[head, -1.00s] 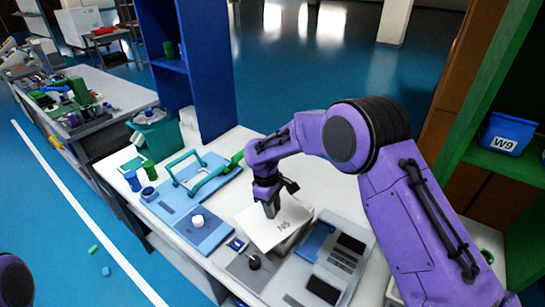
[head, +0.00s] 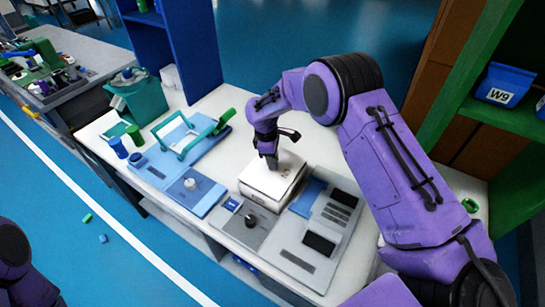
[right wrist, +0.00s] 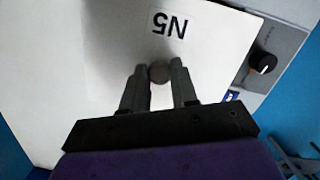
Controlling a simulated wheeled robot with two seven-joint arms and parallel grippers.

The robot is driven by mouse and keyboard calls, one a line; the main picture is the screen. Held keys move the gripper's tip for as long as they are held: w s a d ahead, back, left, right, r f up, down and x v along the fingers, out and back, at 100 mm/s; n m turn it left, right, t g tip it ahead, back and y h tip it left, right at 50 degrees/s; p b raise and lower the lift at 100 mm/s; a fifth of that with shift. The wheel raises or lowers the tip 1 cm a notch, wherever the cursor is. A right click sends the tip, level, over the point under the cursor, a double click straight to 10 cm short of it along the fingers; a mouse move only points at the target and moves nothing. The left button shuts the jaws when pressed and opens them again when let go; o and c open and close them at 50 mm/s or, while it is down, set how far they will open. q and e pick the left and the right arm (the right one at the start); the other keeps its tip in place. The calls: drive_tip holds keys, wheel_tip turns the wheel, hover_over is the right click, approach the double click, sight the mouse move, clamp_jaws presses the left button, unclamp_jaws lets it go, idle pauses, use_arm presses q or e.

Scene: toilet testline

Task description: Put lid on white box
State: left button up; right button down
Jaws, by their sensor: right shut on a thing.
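The white lid (head: 285,166) is a flat plate with a small knob, and it lies level over the white box (head: 262,197), whose sides show below it. I see no clear gap between them, but cannot tell if the lid is fully seated. In the right wrist view the lid (right wrist: 215,55) carries an "N5" label. My right gripper (head: 271,166) is above the lid, pointing down; in the right wrist view its fingers (right wrist: 158,72) are shut on the grey round knob. My left gripper is out of view.
A grey panel with dark screens (head: 318,243) stands close right of the box. A small black-knobbed unit (head: 249,219) is in front, and a blue tray with a green handle (head: 172,150) lies left. A green shelf (head: 450,120) stands at the right.

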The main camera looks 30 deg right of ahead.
drive_tip(key=shift+f, duration=0.15)
drive_tip(key=shift+p, duration=0.35)
drive_tip(key=shift+d+f, duration=0.1)
drive_tip(key=shift+f, duration=0.35)
idle(0.7)
drive_tip(key=c, duration=0.8)
unclamp_jaws()
drive_tip(key=shift+s, duration=0.1)
drive_tip(key=shift+r, duration=0.15)
